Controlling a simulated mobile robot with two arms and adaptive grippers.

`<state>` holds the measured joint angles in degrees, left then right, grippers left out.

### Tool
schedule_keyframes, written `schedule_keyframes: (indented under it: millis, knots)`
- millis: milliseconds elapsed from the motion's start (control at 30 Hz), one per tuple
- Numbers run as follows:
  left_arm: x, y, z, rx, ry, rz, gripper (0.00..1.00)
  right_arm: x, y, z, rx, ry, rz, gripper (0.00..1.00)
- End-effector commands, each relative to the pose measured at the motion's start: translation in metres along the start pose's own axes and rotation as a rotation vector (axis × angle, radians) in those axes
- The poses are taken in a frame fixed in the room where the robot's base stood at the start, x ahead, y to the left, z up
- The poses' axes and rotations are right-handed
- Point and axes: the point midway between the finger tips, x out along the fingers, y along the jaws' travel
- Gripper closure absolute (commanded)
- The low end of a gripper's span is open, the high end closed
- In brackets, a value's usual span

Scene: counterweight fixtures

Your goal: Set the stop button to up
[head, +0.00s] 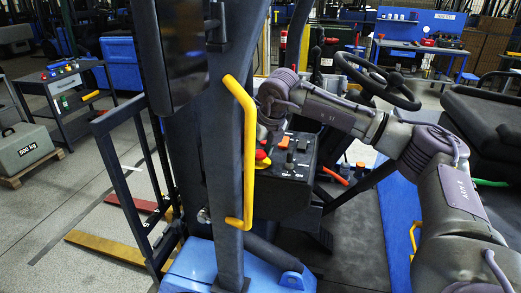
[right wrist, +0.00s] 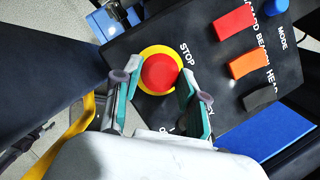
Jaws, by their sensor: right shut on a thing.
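The stop button (right wrist: 159,70) is a round red knob on a yellow ring, beside the word STOP on a black control panel (right wrist: 208,55). In the right wrist view my right gripper (right wrist: 158,80) has a finger on each side of the red knob and is shut on it. In the head view the stop button (head: 261,156) shows as a bit of red and yellow at the left of the panel. My right gripper (head: 268,135) comes down over it there, its fingers mostly hidden. I cannot tell the button's height. My left gripper is not in view.
The panel also carries a red switch (right wrist: 235,22), an orange switch (right wrist: 249,62), a black switch (right wrist: 260,98) and a blue knob (right wrist: 275,6). A yellow handle (head: 243,150) on a dark post stands just left of the panel. A steering wheel (head: 378,80) is behind my right arm.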

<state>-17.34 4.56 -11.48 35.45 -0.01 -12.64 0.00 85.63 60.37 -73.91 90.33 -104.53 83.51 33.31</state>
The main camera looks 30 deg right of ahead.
Motion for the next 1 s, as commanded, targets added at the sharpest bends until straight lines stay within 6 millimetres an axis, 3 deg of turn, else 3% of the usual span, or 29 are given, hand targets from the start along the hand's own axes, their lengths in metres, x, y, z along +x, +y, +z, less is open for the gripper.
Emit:
schedule_keyframes:
  millis: [167,367,567,600,700,767,1000]
  knots:
    - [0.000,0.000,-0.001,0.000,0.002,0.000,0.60,-0.002,0.000,0.001,0.000,-0.001,0.000,1.00]
    - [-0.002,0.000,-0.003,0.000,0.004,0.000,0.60,-0.019,0.000,0.009,0.001,-0.003,0.001,1.00]
    - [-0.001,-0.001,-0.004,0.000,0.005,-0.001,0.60,-0.021,-0.001,0.009,0.001,-0.006,0.000,1.00]
    - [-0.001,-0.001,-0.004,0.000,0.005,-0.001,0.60,-0.021,-0.001,0.010,0.001,-0.007,0.001,0.57]
    - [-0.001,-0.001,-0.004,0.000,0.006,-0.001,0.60,-0.021,0.000,0.009,0.001,-0.006,0.001,0.40]
    - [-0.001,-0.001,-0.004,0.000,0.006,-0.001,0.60,-0.020,0.000,0.009,0.001,-0.005,0.000,0.32]
    - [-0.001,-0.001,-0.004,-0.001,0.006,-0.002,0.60,-0.019,0.000,0.008,0.000,-0.002,0.000,0.32]
